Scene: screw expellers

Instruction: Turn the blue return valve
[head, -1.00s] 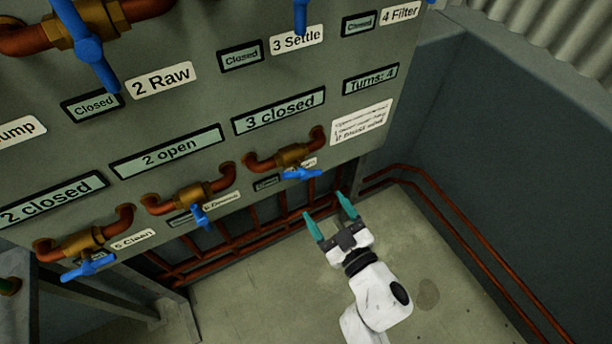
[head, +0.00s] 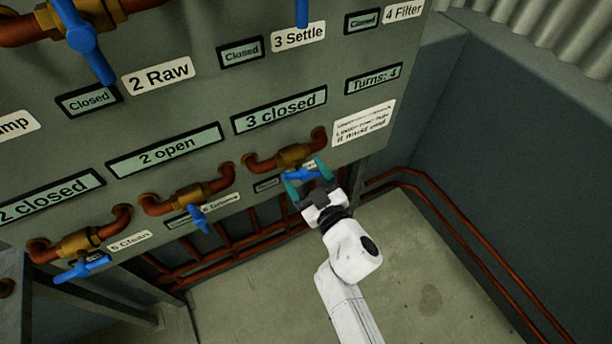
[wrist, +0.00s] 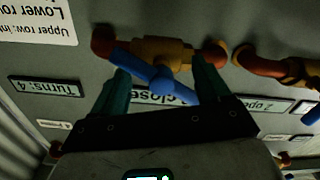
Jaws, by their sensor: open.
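The lower-right valve has a brass body (head: 294,155) on a copper pipe and a blue handle (head: 300,175). Its small label is mostly hidden, so I cannot read whether it is the return valve. My gripper (head: 305,171) is open, with teal fingers on either side of this handle. In the wrist view, the blue handle (wrist: 158,82) slants between the two fingers, its left arm passing near or behind the left finger. I cannot tell whether the fingers touch it.
The grey panel carries other blue-handled valves, including the lower-middle one (head: 198,215) and lower-left one (head: 82,267). Above are displays reading "3 closed" (head: 279,111) and "Turns: 4" (head: 373,79). Copper pipes (head: 440,205) run along the right wall. The floor (head: 420,280) is clear.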

